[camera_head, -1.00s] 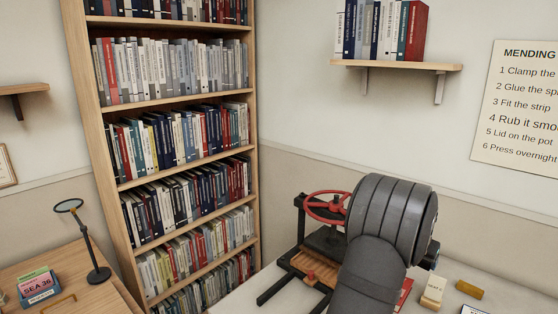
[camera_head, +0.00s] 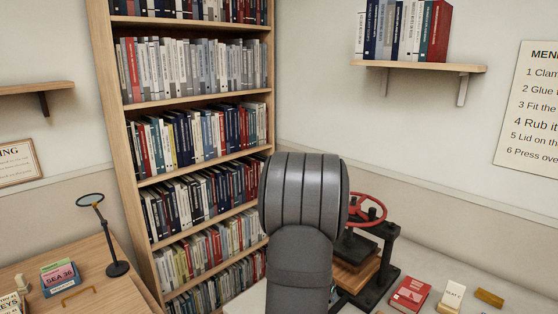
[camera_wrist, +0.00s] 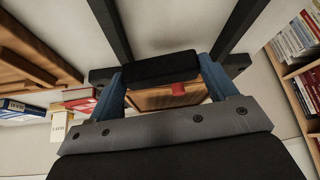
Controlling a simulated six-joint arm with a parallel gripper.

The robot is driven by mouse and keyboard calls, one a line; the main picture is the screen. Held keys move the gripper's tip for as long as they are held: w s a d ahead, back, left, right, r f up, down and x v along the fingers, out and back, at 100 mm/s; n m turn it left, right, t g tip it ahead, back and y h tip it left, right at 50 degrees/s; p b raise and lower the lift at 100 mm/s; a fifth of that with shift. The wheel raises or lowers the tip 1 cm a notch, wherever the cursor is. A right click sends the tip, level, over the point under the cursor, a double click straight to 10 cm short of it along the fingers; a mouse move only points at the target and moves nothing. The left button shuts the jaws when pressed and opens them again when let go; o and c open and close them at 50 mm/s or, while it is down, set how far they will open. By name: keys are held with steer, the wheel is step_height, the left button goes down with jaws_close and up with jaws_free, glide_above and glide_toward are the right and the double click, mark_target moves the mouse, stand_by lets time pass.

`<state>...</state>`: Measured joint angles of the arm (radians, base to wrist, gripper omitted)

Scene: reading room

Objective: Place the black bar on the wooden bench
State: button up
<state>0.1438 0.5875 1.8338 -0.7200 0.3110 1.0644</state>
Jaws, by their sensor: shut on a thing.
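My gripper (camera_wrist: 163,74) shows in the wrist view, its blue fingers on either side of a short black bar (camera_wrist: 160,68). The fingers are shut on the bar, which lies across between them. In the head view my dark arm hides the gripper and the bar. A wooden worktop (camera_head: 120,287) stands at the lower left of the head view; I take it for the bench. It holds a magnifier lamp (camera_head: 117,267) and a box of cards (camera_head: 60,279).
A black press with a red wheel (camera_head: 367,209) stands right of my arm on a pale table. Right of it lie a red book (camera_head: 410,294), a white block (camera_head: 452,297) and a mustard block (camera_head: 489,298). A tall bookcase (camera_head: 149,240) stands behind.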

steer(key=shift+s+a+f+n, duration=0.15)
steer(key=shift+a+f+n, duration=0.2)
steer(key=shift+a, duration=0.35)
steer(key=shift+f+n+y, duration=0.25)
steer(key=shift+f+y, duration=0.05)
steer(key=shift+w+a+f+n+t+y, duration=0.1)
steer(key=shift+a+f+n+t+y, duration=0.2)
steer(key=shift+n, duration=0.2)
steer(key=shift+w+a+f+n+t+y, duration=0.1)
steer(key=shift+a+f+n+y, duration=0.1)
steer(key=shift+a+n, duration=0.25)
steer(key=shift+w+a+n+y, duration=0.15)
steer(key=shift+a+n+y, duration=0.2)
steer(key=shift+n, duration=0.4)
steer(key=shift+w+a+r+n+y, duration=0.1)
steer(key=shift+w+a+n+y, duration=0.1)
steer(key=shift+a+n+y, duration=0.55)
steer(key=shift+d+h, duration=0.1)
steer(key=shift+h, duration=0.2)
